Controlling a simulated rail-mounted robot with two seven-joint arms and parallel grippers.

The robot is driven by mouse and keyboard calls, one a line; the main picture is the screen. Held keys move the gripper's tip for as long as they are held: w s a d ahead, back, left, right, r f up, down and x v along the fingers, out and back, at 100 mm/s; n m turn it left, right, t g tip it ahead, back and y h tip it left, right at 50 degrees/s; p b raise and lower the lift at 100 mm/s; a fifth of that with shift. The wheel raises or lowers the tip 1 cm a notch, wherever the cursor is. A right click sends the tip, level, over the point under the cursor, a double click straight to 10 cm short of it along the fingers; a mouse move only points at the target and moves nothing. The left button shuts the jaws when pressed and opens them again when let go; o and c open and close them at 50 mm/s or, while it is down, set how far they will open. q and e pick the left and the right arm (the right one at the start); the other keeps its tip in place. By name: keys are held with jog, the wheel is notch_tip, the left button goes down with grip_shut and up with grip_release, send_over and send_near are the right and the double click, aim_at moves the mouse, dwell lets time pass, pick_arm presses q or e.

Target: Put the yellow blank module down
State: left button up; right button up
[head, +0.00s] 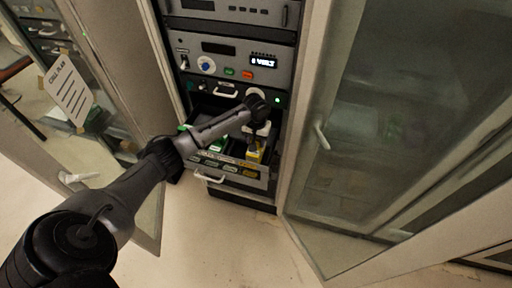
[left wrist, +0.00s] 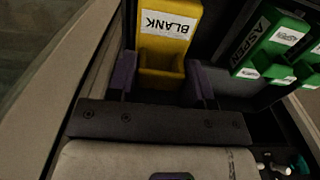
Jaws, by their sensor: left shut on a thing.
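The yellow blank module (head: 254,154) is at the right side of the open drawer, low between its walls. In the left wrist view it shows as a yellow block (left wrist: 168,22) with a white BLANK label, reading upside down. My left gripper (head: 258,139) reaches down over the drawer. Its two purple-tipped fingers (left wrist: 162,78) stand on either side of the module and are shut on it. I cannot tell whether the module's bottom touches the drawer floor. My right gripper is not in view.
Green modules labelled ASPEN (left wrist: 268,42) stand beside the yellow one. The drawer front (head: 215,167) carries several coloured labels. A panel reading 0 VOLT (head: 263,62) is above. Open glass doors flank the rack, the right one with a handle (head: 321,137). A call plan sheet (head: 68,90) hangs left.

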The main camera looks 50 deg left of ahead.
pick_arm(q)
jog(key=shift+f, duration=2)
jog(key=shift+f, duration=0.15)
jog(key=o, duration=1.2)
notch_tip(320, 180, up, 11)
jog(key=shift+r, duration=0.65)
